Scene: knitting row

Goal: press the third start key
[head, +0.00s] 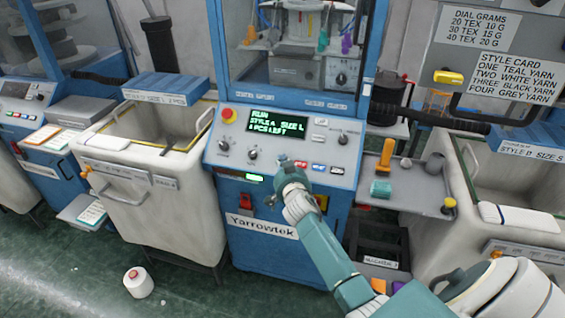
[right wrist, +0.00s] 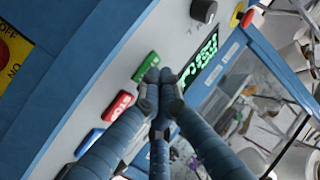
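The middle knitting machine has a grey control panel (head: 238,151) with a lit screen (head: 277,124) reading RUN, STYLE A, SIZE L and a count of pieces left. In the right wrist view a green key (right wrist: 146,66), a red key (right wrist: 119,107), a blue key (right wrist: 89,142) and a dark key sit in a row below the screen (right wrist: 201,60). My right gripper (head: 287,167) is at the panel. In the right wrist view its fingertips (right wrist: 159,78) are together, empty, beside the green key. I cannot tell whether they touch it. My left gripper is not in view.
A yellow-and-red stop knob (head: 228,115) and dark dials (head: 224,145) share the panel. A pale bin (head: 140,200) stands left, another (head: 440,215) right. A grey shelf (head: 425,195) holds small items. A yarn cone (head: 138,282) lies on the floor.

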